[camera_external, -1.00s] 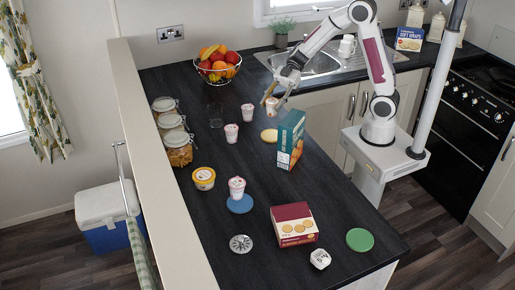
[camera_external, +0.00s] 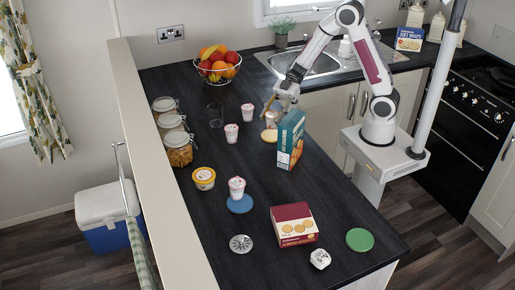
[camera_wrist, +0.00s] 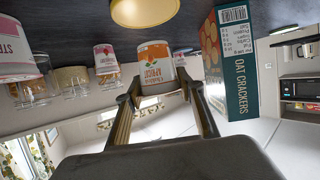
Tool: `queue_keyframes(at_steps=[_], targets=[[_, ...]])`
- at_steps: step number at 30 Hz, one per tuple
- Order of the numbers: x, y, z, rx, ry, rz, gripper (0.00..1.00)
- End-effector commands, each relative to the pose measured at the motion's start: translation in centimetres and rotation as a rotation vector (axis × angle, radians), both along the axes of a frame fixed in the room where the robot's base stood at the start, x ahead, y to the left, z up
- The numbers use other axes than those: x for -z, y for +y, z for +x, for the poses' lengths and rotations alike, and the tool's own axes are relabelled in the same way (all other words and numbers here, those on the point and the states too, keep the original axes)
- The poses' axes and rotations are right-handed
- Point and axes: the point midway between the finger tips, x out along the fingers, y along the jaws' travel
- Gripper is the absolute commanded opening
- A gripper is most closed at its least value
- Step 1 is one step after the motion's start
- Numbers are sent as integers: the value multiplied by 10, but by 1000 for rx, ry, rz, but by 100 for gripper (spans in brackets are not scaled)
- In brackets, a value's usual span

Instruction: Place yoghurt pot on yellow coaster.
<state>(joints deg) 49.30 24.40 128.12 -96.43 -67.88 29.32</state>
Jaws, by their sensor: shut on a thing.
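My gripper (camera_external: 273,105) is shut on a white yoghurt pot (camera_external: 271,119) with an orange label. In the wrist view the pot (camera_wrist: 156,58) sits between my fingertips (camera_wrist: 160,92) and its label reads apricot. The yellow coaster (camera_external: 268,136) lies on the dark worktop just under the held pot. It also shows in the wrist view (camera_wrist: 145,12), with a small gap between it and the pot. Other yoghurt pots stand apart: two farther left (camera_external: 247,113) (camera_external: 231,134) and one on the blue coaster (camera_external: 240,206).
A tall oat cracker box (camera_external: 290,140) stands close to the right of the coaster. A glass (camera_external: 215,116), fruit bowl (camera_external: 217,68) and jars (camera_external: 178,150) are to the left.

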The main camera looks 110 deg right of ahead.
Motion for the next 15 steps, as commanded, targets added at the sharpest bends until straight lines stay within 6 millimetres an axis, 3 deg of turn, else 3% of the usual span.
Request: queue_keyframes(at_steps=[15], targets=[[36, 0, 0, 0, 1, 2, 14]])
